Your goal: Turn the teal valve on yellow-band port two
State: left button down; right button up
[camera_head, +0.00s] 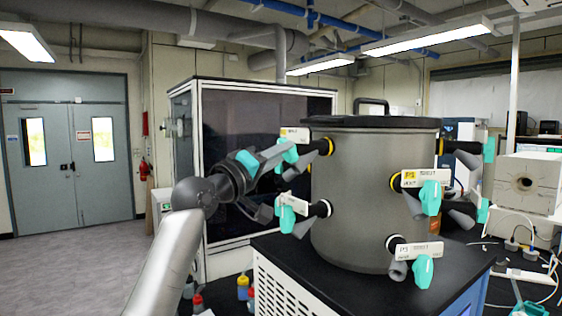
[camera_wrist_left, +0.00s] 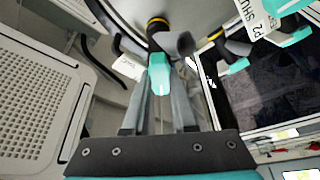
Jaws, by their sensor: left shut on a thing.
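The grey drum (camera_head: 360,220) of the freeze dryer carries several ports with teal valves and tags. My left gripper (camera_head: 278,157) is at the upper-left port, which has a yellow band (camera_head: 330,146). It is shut on that port's teal valve (camera_head: 289,151), partly hidden by the fingers. In the left wrist view the teal valve (camera_wrist_left: 160,76) sits between the fingertips of my left gripper (camera_wrist_left: 160,100), in front of a yellow band (camera_wrist_left: 157,22). The small tag print at this port is not readable in the head view. My right gripper is not in view.
Below is another port with a teal valve (camera_head: 287,212). To the right are a yellow-tagged port's valve (camera_head: 430,198) and a lower valve (camera_head: 424,271). The drum stands on a black-topped bench (camera_head: 290,252). A glass-fronted cabinet (camera_head: 255,105) stands behind. Floor at left is clear.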

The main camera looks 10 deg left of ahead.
pick_arm(q)
jog(key=shift+w+a+f+m+g+h+b, duration=0.1)
jog(key=shift+m+g+h+b, duration=0.3)
jog(key=shift+m+h+b, duration=1.1)
jog(key=shift+w+a+f+m+g+h+b, duration=0.1)
jog(key=shift+m+g+h+b, duration=0.4)
jog(key=shift+m+b, duration=1.95)
jog(key=shift+w+a+f+m+g+h+b, duration=0.1)
jog(key=shift+m+g+h+b, duration=0.2)
jog(key=shift+m+h+b, duration=1.6)
jog(key=shift+m+y+p, duration=0.6)
jog(key=shift+m+y, duration=0.1)
jog(key=shift+m, duration=0.55)
jog(key=c, duration=0.7)
grip_release()
jog(key=shift+r, duration=0.1)
jog(key=shift+a, duration=0.1)
jog(key=b+v, duration=0.5)
jog(key=v, duration=1)
jog(key=shift+s+a, duration=0.1)
